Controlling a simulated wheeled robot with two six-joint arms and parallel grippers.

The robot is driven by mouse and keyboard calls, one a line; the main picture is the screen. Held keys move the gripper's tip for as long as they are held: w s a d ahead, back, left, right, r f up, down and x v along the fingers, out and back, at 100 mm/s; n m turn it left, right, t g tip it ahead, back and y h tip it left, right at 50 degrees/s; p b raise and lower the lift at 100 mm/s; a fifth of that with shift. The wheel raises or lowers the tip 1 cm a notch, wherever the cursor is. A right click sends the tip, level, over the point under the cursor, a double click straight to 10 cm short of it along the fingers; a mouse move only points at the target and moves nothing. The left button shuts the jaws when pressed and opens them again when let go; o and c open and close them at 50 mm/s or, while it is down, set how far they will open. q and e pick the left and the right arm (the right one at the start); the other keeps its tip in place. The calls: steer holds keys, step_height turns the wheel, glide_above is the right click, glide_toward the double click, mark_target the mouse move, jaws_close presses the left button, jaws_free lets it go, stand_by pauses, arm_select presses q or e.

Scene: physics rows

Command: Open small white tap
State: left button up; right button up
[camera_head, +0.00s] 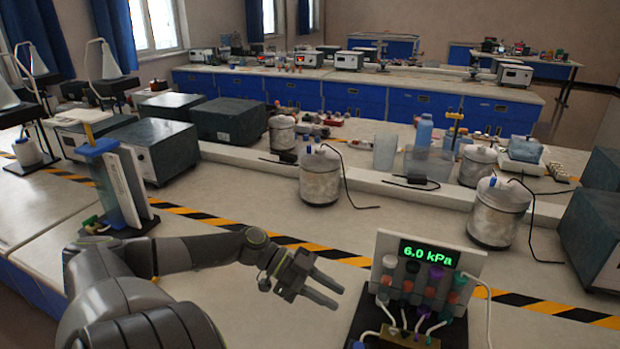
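A pressure panel (470,262) with a green display (427,252) reading 6.0 kPa stands at the lower right of the head view. Several small coloured caps or knobs sit in rows on its front. A small white tap (390,262) appears to be the pale knob at the upper left of these rows; its exact shape and setting are too small to tell. My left gripper (338,297) is to the left of the panel, pointing right toward it. Its two fingers are apart with nothing between them, and it does not touch the panel. My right gripper is not in view.
A brass-coloured block (398,338) with tubes is in front of the panel. A blue column stand (103,185) is at left. Metal pots (320,178) and a clear container (428,165) stand behind. The bench between stand and panel is mostly clear, crossed by striped tape.

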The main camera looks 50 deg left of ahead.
arm_select(q)
steer(key=p+v, duration=0.1)
steer(key=v, duration=0.3)
steer(key=shift+s+a+r, duration=0.1)
steer(key=shift+a+r, duration=0.05)
steer(key=shift+a, duration=0.05)
stand_by(0.5)
